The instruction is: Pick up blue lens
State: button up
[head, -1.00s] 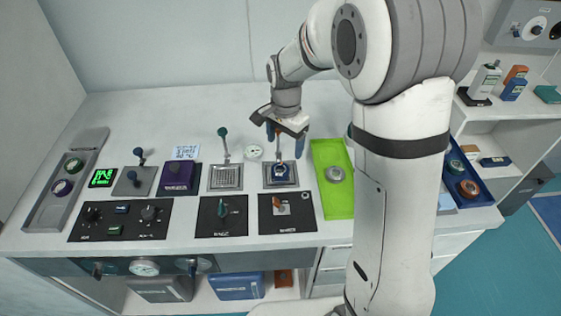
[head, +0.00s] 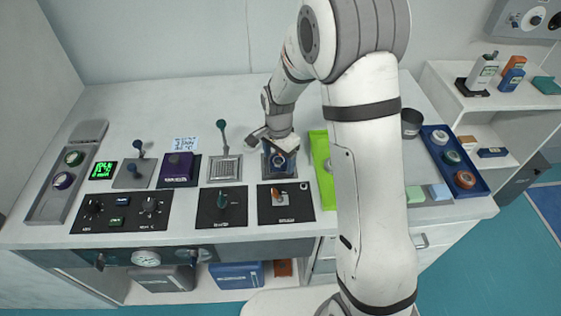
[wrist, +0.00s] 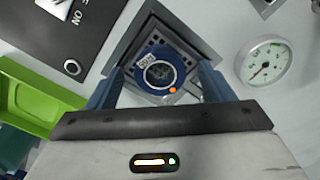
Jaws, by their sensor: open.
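The blue lens (wrist: 162,84) is a blue ring with a dark glass middle, a small white label and an orange dot. It sits on a square metal plate (wrist: 150,28) with a perforated surface. My gripper (wrist: 161,70) is open, with one blue finger on each side of the lens. I cannot tell whether the fingers touch it. In the head view my gripper (head: 279,150) is down at the plate, and the lens is partly hidden by it.
A green tray (head: 319,150) lies just right of the plate, partly behind my arm. A round gauge (wrist: 266,61) is close by. A black panel with a switch (head: 286,203) lies in front. A blue tray (head: 444,150) with lenses stands farther right.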

jog(key=shift+c, duration=0.4)
jog(key=c, duration=1)
